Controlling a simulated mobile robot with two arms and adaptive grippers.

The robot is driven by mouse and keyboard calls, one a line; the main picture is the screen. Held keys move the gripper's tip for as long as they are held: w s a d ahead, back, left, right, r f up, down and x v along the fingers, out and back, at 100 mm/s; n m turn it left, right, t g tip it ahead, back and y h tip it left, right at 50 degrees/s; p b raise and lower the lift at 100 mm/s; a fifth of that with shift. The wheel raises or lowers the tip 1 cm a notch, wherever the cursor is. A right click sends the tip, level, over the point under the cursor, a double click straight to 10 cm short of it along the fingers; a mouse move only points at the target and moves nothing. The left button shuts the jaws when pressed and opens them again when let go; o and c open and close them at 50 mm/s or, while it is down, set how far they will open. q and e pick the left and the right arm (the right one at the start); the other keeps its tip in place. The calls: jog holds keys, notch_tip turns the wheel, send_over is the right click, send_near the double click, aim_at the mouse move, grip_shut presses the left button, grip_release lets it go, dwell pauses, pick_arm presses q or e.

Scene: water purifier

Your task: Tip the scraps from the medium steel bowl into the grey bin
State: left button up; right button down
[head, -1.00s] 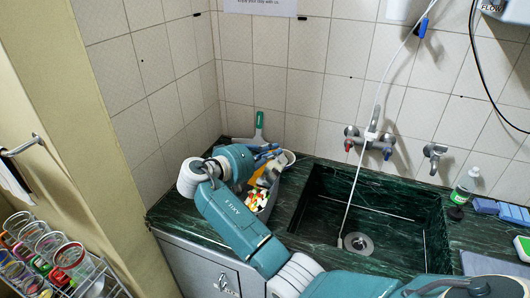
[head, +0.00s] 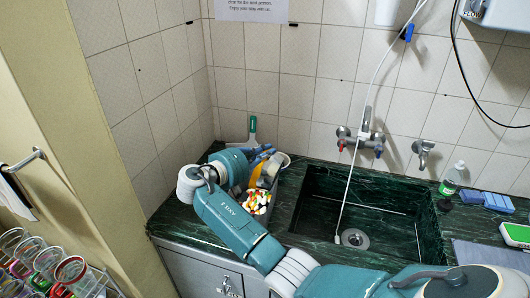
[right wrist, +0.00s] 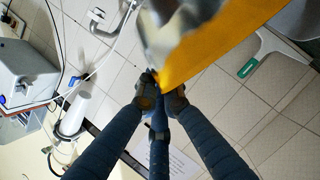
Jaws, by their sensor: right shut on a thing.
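The grey bin (head: 262,218) stands on the dark green counter left of the sink. Several red, yellow, green and white scraps (head: 256,201) show in its opening. My right gripper (head: 264,157) is over the back of the bin, its arm reaching across from the lower right. In the right wrist view its fingers (right wrist: 162,92) close at the edge of a blurred grey metallic surface (right wrist: 178,35), which looks like the medium steel bowl, close to the camera. A yellow-orange surface (right wrist: 215,48) adjoins it; I cannot tell what it is. The bowl's inside is hidden. My left gripper is out of view.
The green marble sink (head: 370,215) lies right of the bin, with a white hose hanging into it. A squeegee (head: 252,130) leans at the tiled corner behind the bin. A bottle (head: 452,180) and blue sponges (head: 486,199) stand right of the sink. A rack of glasses (head: 45,270) is lower left.

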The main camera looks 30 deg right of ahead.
jog(key=shift+a+r, duration=0.1)
jog(key=shift+r, duration=0.05)
jog(key=shift+r+p, duration=1.45)
jog(key=shift+r, duration=0.45)
